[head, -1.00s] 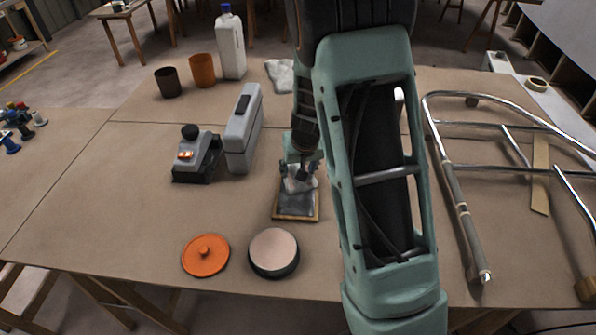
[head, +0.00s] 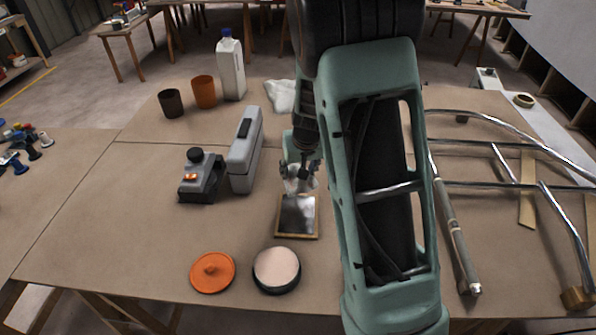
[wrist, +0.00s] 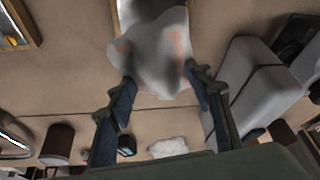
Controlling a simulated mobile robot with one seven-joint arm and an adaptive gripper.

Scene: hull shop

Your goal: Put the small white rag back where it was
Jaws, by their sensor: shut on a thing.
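My gripper (head: 301,172) is shut on a small white rag (head: 299,186) with faint reddish stains. In the wrist view the rag (wrist: 152,58) hangs bunched between the two fingertips (wrist: 160,78). In the head view it is at the far edge of a wood-framed shiny plate (head: 297,215); whether it touches the table is unclear. The rag covers part of the plate (wrist: 128,12) in the wrist view. A second white cloth (head: 280,96) lies crumpled farther back on the table, and also shows in the wrist view (wrist: 168,147).
A grey case (head: 245,150) and a grey device with a black knob (head: 200,178) stand left of my gripper. An orange lid (head: 212,271) and a round tin (head: 277,269) lie in front. Cups (head: 204,91) and a white bottle (head: 231,68) stand behind. A metal tube frame (head: 455,230) is at right.

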